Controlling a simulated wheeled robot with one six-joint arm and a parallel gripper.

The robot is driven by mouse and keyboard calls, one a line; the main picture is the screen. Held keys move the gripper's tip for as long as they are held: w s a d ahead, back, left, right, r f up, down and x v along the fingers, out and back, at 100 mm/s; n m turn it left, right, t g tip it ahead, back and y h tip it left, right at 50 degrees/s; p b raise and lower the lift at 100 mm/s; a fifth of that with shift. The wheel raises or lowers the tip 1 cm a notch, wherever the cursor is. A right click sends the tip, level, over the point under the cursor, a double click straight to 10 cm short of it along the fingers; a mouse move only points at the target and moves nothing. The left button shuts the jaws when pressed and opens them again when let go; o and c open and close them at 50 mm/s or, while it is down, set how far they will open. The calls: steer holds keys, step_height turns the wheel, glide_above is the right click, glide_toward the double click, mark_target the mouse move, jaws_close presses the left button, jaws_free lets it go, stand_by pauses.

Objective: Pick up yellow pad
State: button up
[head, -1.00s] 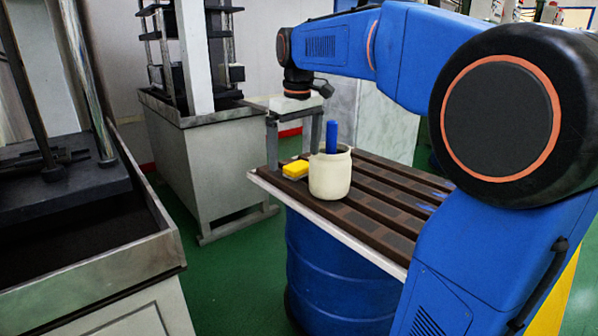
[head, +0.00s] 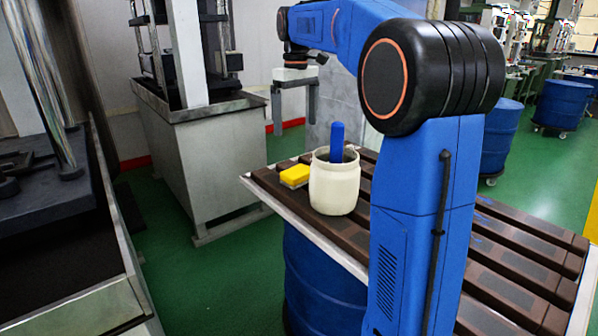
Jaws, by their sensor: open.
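The yellow pad (head: 295,175) is a small block, yellow on top with a pale lower layer. It lies on the dark slatted pallet top (head: 263,183), near its left end, just left of a cream jar. My gripper (head: 294,110) hangs from the blue arm above and behind the pad, with its two grey fingers pointing down. The fingers are apart with nothing between them. Clear space shows between the fingertips and the pad.
The cream jar (head: 334,187) with a blue handle (head: 337,142) standing in it is close beside the pad. The pallet top rests on a blue drum (head: 318,275). Grey machines (head: 205,150) stand at the left and behind. Green floor (head: 180,225) is open between them.

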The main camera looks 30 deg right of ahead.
mark_target(298, 171)
step_height(298, 171, down, 17)
steer(key=shift+s+d, duration=0.1)
steer(key=shift+s, duration=0.05)
stand_by(0.6)
steer(key=c, duration=1.2)
steer(key=shift+r, duration=0.15)
step_height(298, 171, up, 10)
steer(key=shift+f, duration=0.1)
steer(key=o, duration=0.3)
steer(key=shift+c, duration=0.6)
